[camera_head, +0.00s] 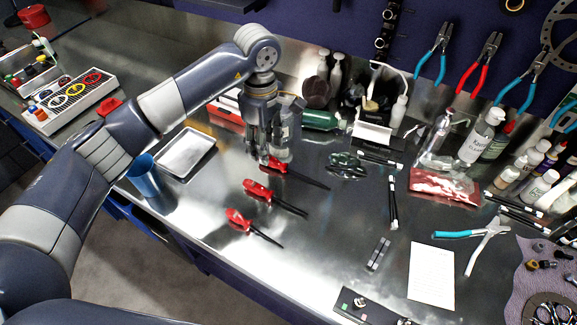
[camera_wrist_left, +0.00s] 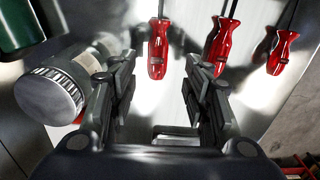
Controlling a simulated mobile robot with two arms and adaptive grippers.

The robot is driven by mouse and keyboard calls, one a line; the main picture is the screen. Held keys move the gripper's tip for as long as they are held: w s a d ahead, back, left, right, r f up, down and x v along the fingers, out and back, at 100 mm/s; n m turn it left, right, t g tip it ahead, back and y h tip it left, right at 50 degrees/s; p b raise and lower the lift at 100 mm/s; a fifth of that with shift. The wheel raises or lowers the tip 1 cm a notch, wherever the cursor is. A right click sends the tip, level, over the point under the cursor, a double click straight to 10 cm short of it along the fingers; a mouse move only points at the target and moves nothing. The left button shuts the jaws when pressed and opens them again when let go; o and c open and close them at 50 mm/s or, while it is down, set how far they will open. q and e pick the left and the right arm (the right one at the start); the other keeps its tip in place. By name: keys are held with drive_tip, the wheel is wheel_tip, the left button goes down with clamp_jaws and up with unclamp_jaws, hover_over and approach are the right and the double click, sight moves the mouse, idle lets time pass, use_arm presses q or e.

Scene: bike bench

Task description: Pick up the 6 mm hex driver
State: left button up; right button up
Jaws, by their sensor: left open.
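Three red-handled drivers lie side by side on the metal bench in the head view: a back one (camera_head: 283,168), a middle one (camera_head: 258,190) and a front one (camera_head: 240,220). Size marks are not readable, so I cannot tell which is the 6 mm. My left gripper (camera_head: 259,157) points down over the handle end of the back driver. In the left wrist view, the left gripper (camera_wrist_left: 162,68) is open, and one red handle (camera_wrist_left: 157,47) shows between its fingertips. The other handles (camera_wrist_left: 222,45) (camera_wrist_left: 282,52) are to the right. My right gripper is not in view.
A clear bottle (camera_head: 284,138) stands close behind the left gripper; its ribbed cap (camera_wrist_left: 55,93) shows in the wrist view. A silver tray (camera_head: 187,152) and a blue cup (camera_head: 143,175) stand to the left.

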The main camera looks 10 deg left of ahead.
sight(294, 172)
use_arm(q)
wheel_tip(294, 172, down, 4)
drive_tip(key=shift+w+f+p, duration=0.1)
drive_tip(key=shift+w+p, duration=0.05)
drive_tip(key=shift+p, duration=0.85)
drive_tip(key=shift+f, duration=0.3)
clamp_jaws()
